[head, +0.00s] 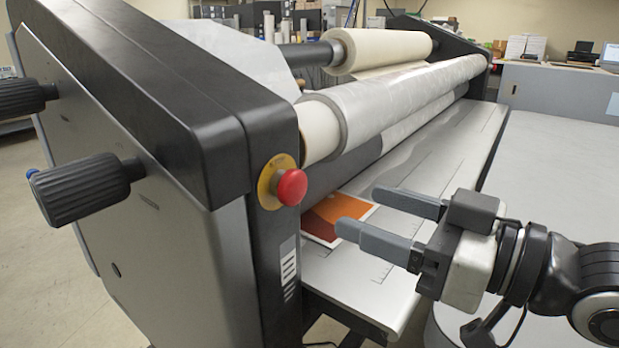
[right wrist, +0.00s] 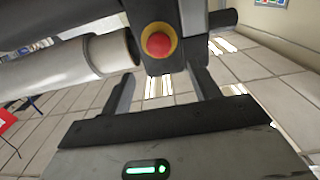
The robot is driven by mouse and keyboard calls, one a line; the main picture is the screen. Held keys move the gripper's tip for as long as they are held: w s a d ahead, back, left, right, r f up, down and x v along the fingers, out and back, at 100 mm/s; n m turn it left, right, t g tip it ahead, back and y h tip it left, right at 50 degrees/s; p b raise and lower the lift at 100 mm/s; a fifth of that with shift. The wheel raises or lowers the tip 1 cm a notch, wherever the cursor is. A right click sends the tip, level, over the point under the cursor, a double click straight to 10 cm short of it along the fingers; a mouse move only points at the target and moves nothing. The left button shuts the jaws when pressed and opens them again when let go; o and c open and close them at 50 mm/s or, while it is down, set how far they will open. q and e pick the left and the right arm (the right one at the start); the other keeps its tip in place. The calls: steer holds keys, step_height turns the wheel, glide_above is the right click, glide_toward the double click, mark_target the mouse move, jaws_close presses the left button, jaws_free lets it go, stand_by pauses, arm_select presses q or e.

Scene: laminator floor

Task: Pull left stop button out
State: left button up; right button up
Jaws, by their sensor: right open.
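The left stop button (head: 291,187) is a red mushroom button on a round yellow plate (head: 268,190), on the black end post of the laminator. In the right wrist view the button (right wrist: 159,44) shows between and beyond the two fingers. My right gripper (head: 355,211) is open and empty, to the right of the button in the head view, with its fingers pointing toward it and a clear gap between. The right gripper also shows in the right wrist view (right wrist: 162,82). My left gripper is in neither view.
The laminator's rollers (head: 390,98) run back to the right behind the post. An orange and red printed sheet (head: 338,216) lies on its feed table (head: 350,285), under my right fingers. Black knobs (head: 85,189) stick out at the left. A grey table (head: 560,165) stands at right.

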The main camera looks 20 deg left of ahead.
mark_target(298, 187)
steer(key=p+x, duration=0.1)
steer(key=x, duration=0.8)
steer(key=shift+f, duration=0.1)
